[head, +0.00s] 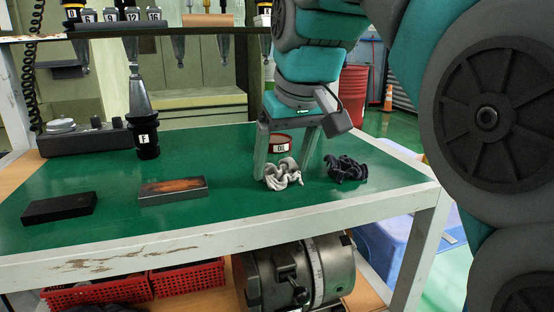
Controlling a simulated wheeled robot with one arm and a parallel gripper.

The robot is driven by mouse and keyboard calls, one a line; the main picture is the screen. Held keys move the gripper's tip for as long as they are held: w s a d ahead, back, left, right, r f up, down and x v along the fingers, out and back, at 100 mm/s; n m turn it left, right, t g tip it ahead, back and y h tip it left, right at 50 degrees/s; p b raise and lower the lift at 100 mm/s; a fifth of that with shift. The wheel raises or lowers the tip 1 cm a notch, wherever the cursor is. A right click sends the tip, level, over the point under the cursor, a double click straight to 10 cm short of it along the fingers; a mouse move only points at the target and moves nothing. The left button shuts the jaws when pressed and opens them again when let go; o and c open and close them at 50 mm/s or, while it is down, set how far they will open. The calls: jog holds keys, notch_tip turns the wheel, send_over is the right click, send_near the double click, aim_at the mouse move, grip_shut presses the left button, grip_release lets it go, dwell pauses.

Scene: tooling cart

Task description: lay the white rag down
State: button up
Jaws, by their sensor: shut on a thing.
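The white rag (284,176) is a crumpled pale cloth on or just above the green mat (236,224), right of the middle in the head view. My gripper (285,172) points down over it, with its fingers on the rag's left and right sides. The gripper is shut on the rag. I cannot tell whether the rag's underside touches the mat. A dark crumpled rag (346,169) lies just right of my gripper.
An oil tin (280,144) stands behind the white rag. A black block (59,208), a grey block with a brown top (172,190) and a black tool holder marked F (146,140) stand to the left. The mat's front middle is clear.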

jog(key=o, duration=1.2)
jog(key=shift+c, duration=0.2)
jog(key=shift+r, duration=0.1)
